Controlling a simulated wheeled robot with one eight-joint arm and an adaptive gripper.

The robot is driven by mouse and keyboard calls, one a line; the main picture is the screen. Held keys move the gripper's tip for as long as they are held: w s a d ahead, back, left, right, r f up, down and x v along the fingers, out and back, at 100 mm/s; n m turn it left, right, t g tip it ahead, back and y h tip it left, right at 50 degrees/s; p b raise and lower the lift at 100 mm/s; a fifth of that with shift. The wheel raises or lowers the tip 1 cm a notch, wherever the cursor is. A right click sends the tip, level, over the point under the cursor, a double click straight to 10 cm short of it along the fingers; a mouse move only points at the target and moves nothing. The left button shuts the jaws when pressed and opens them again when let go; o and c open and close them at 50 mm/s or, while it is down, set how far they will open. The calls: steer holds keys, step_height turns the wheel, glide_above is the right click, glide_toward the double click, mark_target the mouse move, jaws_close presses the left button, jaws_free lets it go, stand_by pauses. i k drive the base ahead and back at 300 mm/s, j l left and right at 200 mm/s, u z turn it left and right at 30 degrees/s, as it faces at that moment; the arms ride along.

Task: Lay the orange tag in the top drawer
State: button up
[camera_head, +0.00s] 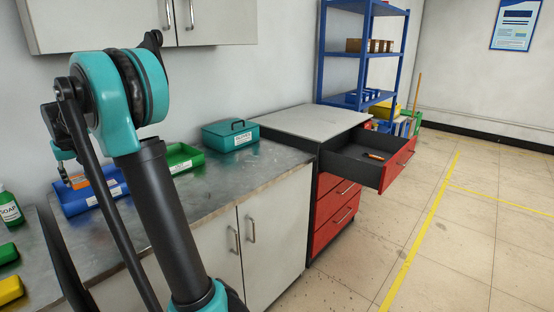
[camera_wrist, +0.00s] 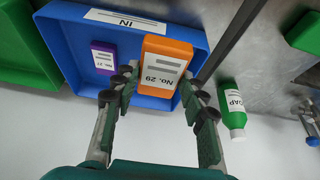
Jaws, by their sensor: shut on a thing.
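The orange tag (camera_wrist: 164,67), labelled "No. 29", is between the fingers of my gripper (camera_wrist: 158,92) in the wrist view. My gripper is shut on its near end. The tag is over the blue tray (camera_wrist: 72,50) marked "IN"; I cannot tell whether it still touches the tray. In the head view the tag (camera_head: 79,182) shows small at the left, below my gripper (camera_head: 66,168), partly hidden by my arm. The top drawer (camera_head: 346,161) of the red-fronted cabinet is pulled open, far to the right of my gripper. A small orange, thin item (camera_head: 374,156) lies in it.
A purple tag (camera_wrist: 103,58) lies in the blue tray. A green soap bottle (camera_wrist: 232,108) stands beside the tray. A green tray (camera_head: 184,158) and a teal box (camera_head: 231,135) stand along the counter. The wall cabinet (camera_head: 140,22) hangs above. The floor beyond the drawer is clear.

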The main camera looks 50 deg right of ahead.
mark_target(382, 154)
steer(key=k+z, duration=0.15)
steer(key=z, duration=0.3)
steer(key=k+l+z, duration=0.1)
steer(key=z, duration=0.4)
steer(key=i+l+z, duration=0.1)
steer(key=z, duration=0.35)
steer(key=i+l+z, duration=0.15)
steer(key=z, duration=0.25)
steer(key=i+l+z, duration=0.15)
steer(key=z, duration=0.3)
steer(key=i+l, duration=0.15)
steer(key=i, duration=0.5)
steer(key=i+l, duration=0.1)
steer(key=i, duration=0.55)
steer(key=i+l, duration=0.15)
steer(key=i, duration=0.5)
